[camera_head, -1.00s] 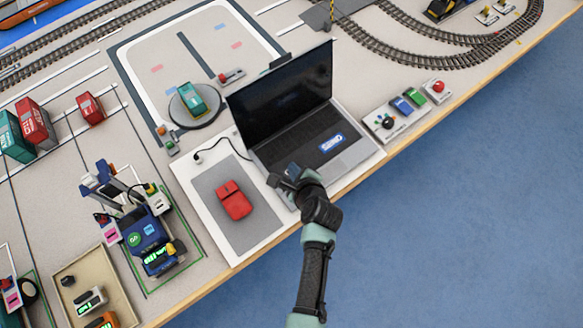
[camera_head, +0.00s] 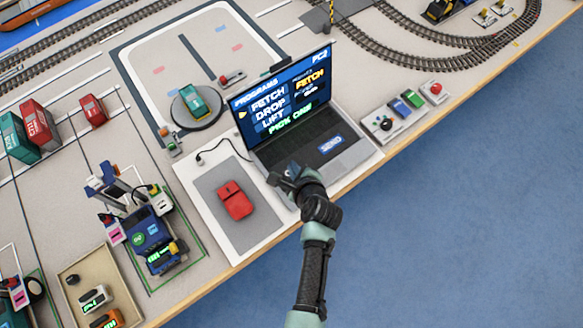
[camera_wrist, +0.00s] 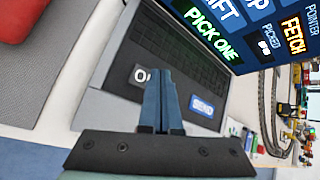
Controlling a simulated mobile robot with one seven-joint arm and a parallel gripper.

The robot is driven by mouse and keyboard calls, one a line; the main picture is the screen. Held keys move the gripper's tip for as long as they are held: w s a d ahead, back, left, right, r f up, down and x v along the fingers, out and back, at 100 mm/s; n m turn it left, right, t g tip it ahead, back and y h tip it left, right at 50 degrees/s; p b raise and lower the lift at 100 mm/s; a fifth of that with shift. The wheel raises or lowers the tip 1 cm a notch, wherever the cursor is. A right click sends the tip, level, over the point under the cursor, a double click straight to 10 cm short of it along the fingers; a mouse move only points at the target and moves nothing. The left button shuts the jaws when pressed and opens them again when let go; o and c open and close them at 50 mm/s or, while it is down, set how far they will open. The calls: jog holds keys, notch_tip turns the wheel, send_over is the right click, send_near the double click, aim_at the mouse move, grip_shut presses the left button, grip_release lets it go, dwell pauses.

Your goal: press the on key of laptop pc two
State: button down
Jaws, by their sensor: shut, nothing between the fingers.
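The laptop (camera_head: 342,155) stands open near the table's front edge. Its screen (camera_head: 284,98) is lit, labelled PC2, and shows a programs list with FETCH, DROP, LIFT and "PICK ONE". A blue SEND key (camera_head: 331,144) lies on the right of the palm rest. In the wrist view a dark key marked with an O (camera_wrist: 141,76) is partly covered by my fingers; the rest of its label is hidden. My gripper (camera_head: 281,176) is shut and empty over the laptop's left front corner. Its fingertips (camera_wrist: 159,77) appear at that key; I cannot tell whether they touch.
A red mouse (camera_head: 235,200) lies on a grey pad (camera_head: 246,233) left of the laptop. A button panel (camera_head: 383,124) stands to its right. A blue crane model (camera_head: 146,230) and a beige tray (camera_head: 72,299) are at the lower left.

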notch_tip(320, 180, up, 6)
jog(key=p, duration=0.6)
dwell(0.5)
